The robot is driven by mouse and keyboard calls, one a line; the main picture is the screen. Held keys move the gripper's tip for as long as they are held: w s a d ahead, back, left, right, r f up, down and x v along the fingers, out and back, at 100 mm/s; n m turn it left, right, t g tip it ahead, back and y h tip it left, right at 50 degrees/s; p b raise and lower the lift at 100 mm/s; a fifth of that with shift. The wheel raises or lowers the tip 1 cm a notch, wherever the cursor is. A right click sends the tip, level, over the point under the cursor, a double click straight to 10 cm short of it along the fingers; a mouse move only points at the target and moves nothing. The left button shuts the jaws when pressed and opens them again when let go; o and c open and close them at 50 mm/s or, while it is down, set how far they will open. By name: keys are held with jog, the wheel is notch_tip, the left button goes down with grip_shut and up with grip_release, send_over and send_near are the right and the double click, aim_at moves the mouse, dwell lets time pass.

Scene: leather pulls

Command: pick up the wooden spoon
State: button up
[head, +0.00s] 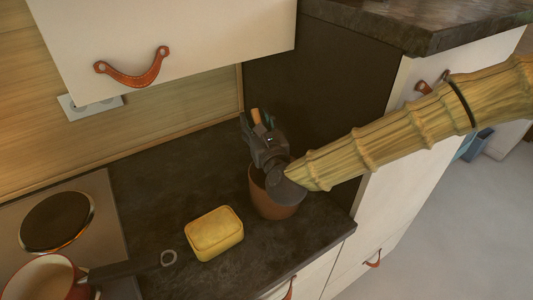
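My gripper (259,130) is dark and sits above and partly in front of a brown pot (274,205) on the dark countertop. A small tan piece (256,116) shows at the fingers. It may be an end of the wooden spoon, but it is too small to be sure. The rest of the spoon is not visible. I cannot tell whether the fingers are open or closed on that piece. My gripper hides the pot's back rim and most of its opening.
A yellow block-shaped item (214,233) lies left of the pot. A pan (45,280) with a dark handle is at lower left, near a hob plate (56,220). A dark side panel (318,85) stands behind the pot. A wall cabinet (190,35) hangs above.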

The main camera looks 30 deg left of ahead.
grip_shut()
jog(key=shift+r, duration=0.1)
jog(key=shift+r, duration=0.2)
notch_tip(320, 180, up, 12)
jog(key=shift+f+b, duration=0.2)
jog(key=shift+b, duration=0.6)
jog(key=b+v, duration=1)
jog(key=v, duration=0.8)
